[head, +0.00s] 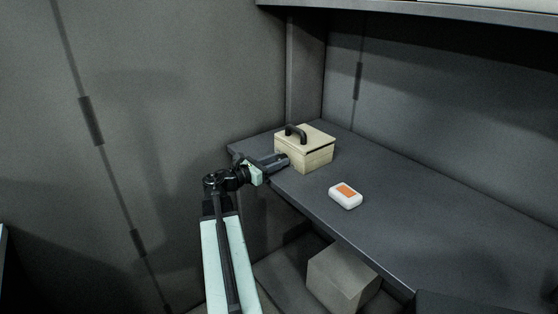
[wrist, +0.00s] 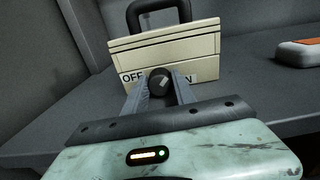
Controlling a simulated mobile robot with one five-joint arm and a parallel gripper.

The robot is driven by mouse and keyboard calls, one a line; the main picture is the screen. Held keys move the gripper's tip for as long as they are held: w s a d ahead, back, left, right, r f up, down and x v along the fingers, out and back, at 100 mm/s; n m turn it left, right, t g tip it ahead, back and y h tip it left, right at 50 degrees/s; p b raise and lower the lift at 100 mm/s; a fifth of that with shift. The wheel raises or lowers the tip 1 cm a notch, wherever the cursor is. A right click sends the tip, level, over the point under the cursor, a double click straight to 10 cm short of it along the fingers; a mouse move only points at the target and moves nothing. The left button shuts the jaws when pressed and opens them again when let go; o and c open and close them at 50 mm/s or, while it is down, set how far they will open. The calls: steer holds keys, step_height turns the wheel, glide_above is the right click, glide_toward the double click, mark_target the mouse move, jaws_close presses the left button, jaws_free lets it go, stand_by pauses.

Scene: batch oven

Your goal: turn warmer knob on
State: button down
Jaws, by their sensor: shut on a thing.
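The warmer is a cream box (head: 305,151) with a black handle (head: 296,133) on its lid, standing at the left end of the dark shelf. In the wrist view its front face (wrist: 165,55) carries an OFF label (wrist: 131,77) on the left and a partly hidden label ending in N on the right. The dark round knob (wrist: 159,81) sits between the labels, with a light pointer mark tilted up to the right. My gripper (wrist: 160,88) is shut on the knob, one finger on each side. In the head view my gripper (head: 281,160) reaches the box's front and hides the knob.
A white rounded case with an orange top (head: 346,195) lies on the shelf right of the warmer. The dark shelf (head: 430,235) is clear farther right. A grey block (head: 342,278) stands below the shelf. Walls close in behind and left.

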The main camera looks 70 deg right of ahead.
steer(key=shift+s+a+m, duration=0.1)
steer(key=shift+a+m, duration=0.05)
steer(key=shift+m, duration=1.45)
steer(key=c, duration=1)
jaws_free()
steer(key=shift+a, duration=0.1)
steer(key=shift+c, duration=0.2)
